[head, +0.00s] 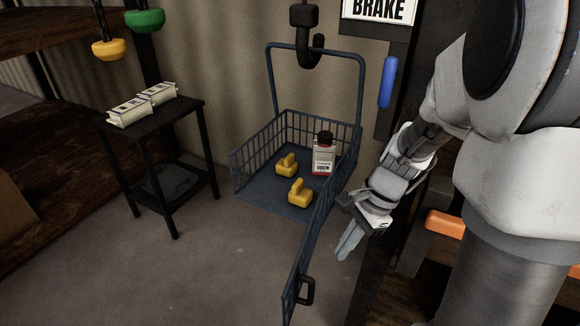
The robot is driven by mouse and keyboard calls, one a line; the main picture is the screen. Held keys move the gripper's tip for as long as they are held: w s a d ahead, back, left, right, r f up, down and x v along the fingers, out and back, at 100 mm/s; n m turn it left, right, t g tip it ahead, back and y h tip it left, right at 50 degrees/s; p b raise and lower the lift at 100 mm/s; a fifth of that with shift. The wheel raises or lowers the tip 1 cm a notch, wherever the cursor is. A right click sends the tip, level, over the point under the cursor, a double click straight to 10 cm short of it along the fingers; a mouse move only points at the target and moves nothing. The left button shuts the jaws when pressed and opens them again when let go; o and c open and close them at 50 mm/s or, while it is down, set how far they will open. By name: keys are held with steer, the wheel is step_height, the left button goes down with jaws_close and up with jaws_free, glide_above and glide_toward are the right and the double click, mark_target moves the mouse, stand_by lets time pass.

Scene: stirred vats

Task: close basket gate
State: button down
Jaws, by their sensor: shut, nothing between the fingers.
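The blue wire basket (250,160) hangs below a dark hook (309,50) by its tall handle frame. Its gate (312,240) stands open on the right side of the front, swung out toward me and seen nearly edge-on. A dark handle (307,290) is on the gate's near end. Inside the basket are two yellow weights (299,192) and a white bottle (323,156) with a dark cap and red band. My gripper (347,248) is shut and empty, pointing down just right of the gate. I cannot tell whether it touches the gate.
A small black table (150,125) with two pale packages (142,104) stands left of the basket. A brake sign (380,10) and blue handle (387,82) are at upper right. An orange bar (446,224) lies right of my gripper. Floor before the basket is clear.

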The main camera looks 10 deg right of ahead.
steer(key=a+f+m+b, duration=0.1)
steer(key=a+f+b, duration=0.2)
steer(key=f, duration=0.9)
steer(key=shift+s+b, duration=0.2)
steer(key=shift+b, duration=0.65)
steer(key=shift+a+m, duration=0.25)
steer(key=shift+m, duration=0.05)
